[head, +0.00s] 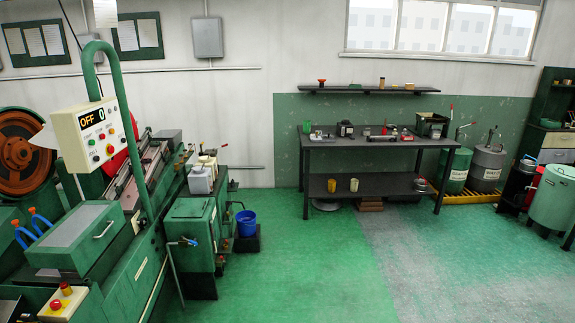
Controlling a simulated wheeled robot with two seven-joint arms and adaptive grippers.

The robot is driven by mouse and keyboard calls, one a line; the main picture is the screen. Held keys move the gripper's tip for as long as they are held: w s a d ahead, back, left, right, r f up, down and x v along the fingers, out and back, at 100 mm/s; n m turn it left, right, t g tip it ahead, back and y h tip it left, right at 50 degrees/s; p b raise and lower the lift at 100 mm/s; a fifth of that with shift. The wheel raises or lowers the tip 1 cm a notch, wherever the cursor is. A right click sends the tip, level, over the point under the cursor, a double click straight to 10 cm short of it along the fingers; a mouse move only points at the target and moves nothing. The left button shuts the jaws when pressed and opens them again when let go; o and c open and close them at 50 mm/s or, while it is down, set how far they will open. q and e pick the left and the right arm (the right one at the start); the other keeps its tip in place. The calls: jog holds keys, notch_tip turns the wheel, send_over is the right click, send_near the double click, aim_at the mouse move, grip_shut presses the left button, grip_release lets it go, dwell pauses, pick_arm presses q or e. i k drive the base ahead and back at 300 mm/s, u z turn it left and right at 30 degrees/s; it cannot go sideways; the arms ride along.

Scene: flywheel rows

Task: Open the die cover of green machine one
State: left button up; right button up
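A green machine (140,265) fills the left side of the head view, with a brown flywheel (18,153) at its far left. A box-like green cover with a grey top panel (78,228) and a pale bar handle (103,229) sits low on its near side. It appears closed. I cannot tell for certain that this is the die cover, and I see no machine number. A control panel (92,132) reading "OFF" and "0" hangs from a green curved arm above the cover. Neither of my grippers is in view.
A small box with a red button (63,300) stands in front of the cover. A green tank (192,235) and blue bucket (246,223) stand right of the machine. A dark workbench (375,145) and drums (487,167) line the back. The middle floor is clear.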

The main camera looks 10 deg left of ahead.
aim_at(77, 242)
jog(key=u, duration=0.1)
jog(key=i, duration=1.75)
jog(key=u, duration=1.2)
jog(key=i, duration=1)
jog(key=u, duration=1.05)
